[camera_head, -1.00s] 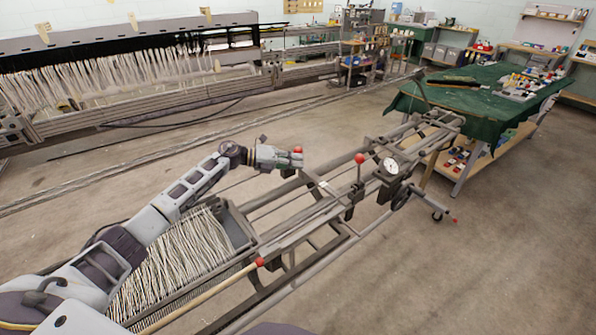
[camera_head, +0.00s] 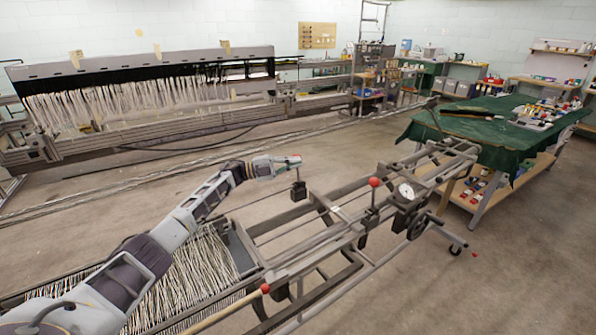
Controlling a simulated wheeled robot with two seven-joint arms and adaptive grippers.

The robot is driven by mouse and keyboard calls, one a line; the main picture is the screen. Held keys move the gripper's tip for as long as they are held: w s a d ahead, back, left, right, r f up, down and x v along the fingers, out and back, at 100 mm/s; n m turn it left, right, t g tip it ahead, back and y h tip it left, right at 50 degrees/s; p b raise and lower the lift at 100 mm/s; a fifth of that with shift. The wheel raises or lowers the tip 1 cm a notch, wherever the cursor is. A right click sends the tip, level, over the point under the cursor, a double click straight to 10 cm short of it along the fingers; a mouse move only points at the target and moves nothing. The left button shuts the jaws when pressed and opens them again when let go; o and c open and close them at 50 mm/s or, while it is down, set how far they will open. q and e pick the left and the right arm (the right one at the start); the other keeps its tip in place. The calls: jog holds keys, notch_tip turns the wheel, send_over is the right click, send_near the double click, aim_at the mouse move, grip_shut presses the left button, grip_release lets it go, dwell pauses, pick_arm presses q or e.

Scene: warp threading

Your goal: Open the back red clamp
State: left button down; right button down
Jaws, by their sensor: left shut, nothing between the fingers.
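My left gripper (camera_head: 290,163) reaches in from the left over the frame's far rail and is shut with nothing between its fingers. The back clamp (camera_head: 299,190) sits on that rail just below the fingertips, its short post rising towards them. Its red knob is mostly hidden at the gripper's tip; only a small reddish patch shows there. I cannot tell if the fingers touch it. Another clamp's red knob (camera_head: 374,182) stands upright on a nearer rail, to the right. My right gripper is not in view.
The metal frame (camera_head: 330,235) runs from lower left to upper right, with a round dial (camera_head: 406,191) and a handwheel. Pale warp threads (camera_head: 195,265) lie under my left arm. A green-covered table (camera_head: 490,135) stands at the right. The floor at the lower right is clear.

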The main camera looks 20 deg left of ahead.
pick_arm(q)
jog(key=shift+w+a+r+n+t, duration=0.2)
jog(key=shift+a+n+t, duration=0.1)
jog(key=shift+n, duration=0.1)
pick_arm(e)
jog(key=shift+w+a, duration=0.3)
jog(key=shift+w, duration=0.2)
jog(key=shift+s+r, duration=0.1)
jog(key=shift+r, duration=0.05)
